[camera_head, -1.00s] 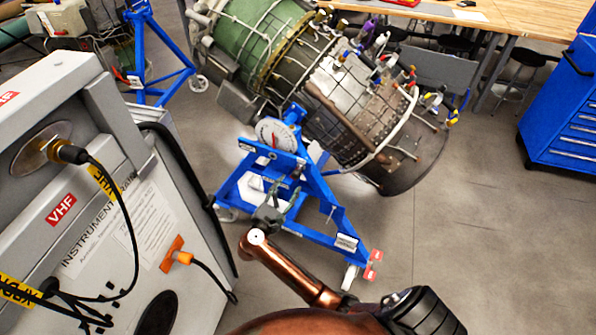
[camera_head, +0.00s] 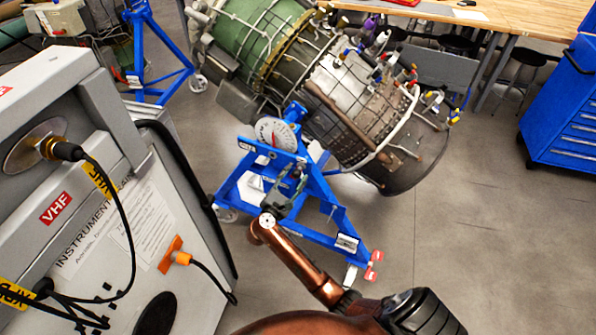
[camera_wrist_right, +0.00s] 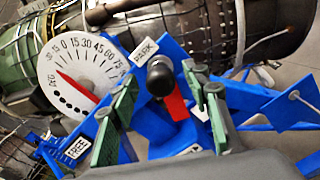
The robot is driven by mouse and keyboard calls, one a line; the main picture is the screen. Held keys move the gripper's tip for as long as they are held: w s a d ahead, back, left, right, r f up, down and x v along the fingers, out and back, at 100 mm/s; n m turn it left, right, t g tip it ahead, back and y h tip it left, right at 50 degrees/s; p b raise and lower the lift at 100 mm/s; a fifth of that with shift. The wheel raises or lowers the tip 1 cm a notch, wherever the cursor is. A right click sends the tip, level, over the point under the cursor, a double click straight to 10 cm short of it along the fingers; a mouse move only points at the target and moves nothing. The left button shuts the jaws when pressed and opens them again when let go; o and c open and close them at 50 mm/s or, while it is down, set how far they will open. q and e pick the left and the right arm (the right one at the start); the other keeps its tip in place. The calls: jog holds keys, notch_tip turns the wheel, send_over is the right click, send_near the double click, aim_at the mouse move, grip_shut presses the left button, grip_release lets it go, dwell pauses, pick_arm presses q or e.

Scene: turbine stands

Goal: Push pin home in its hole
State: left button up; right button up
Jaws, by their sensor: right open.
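The pin shows in the right wrist view as a round black knob (camera_wrist_right: 160,78) with a red strip below it, in front of the blue turbine stand (camera_wrist_right: 265,98). A white PARK label (camera_wrist_right: 145,51) is just above it, and a FREE label (camera_wrist_right: 77,147) is lower left. My right gripper (camera_wrist_right: 160,98) is open, with green-padded fingers on both sides of the knob in this view. I cannot tell whether they touch it. In the head view my right gripper (camera_head: 287,190) is over the blue stand (camera_head: 228,192). The hole is hidden. My left gripper is out of view.
A white dial (camera_head: 272,131) is on the stand beside the turbine engine (camera_head: 345,95). A grey instrument cabinet (camera_head: 130,225) fills the left. A blue tool chest (camera_head: 565,120) and wooden table (camera_head: 540,18) stand at the right and back. The floor (camera_head: 470,220) at right is clear.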

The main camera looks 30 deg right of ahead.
jog(key=shift+f+b, duration=0.1)
jog(key=shift+b, duration=0.2)
jog(key=shift+c, duration=0.4)
grip_shut()
dwell(0.5)
